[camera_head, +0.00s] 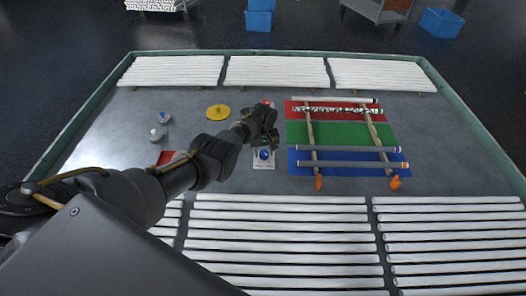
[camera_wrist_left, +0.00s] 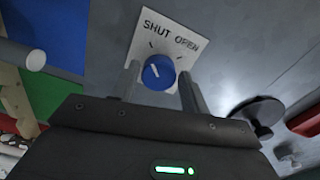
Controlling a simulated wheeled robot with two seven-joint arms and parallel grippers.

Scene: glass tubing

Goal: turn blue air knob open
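The blue air knob (camera_head: 264,154) sits on a white plate (camera_head: 264,166) on the grey table. In the left wrist view the blue knob (camera_wrist_left: 158,73) has a white mark on its face, tilted towards the SHUT side. The plate (camera_wrist_left: 150,38) there reads SHUT at left and OPEN at right, with dark ticks above the knob. My left gripper (camera_head: 265,135) is over the knob. In the left wrist view its fingers (camera_wrist_left: 159,78) stand apart, one on each side of the knob; I cannot tell whether they touch it. My right gripper is out of view.
Right of the knob are red, green (camera_head: 348,134) and blue mats under a rack with several tubes. White tubes lie along the back (camera_head: 275,72) and front (camera_head: 280,230). A yellow disc (camera_head: 218,112) and small round items (camera_head: 157,133) lie at left.

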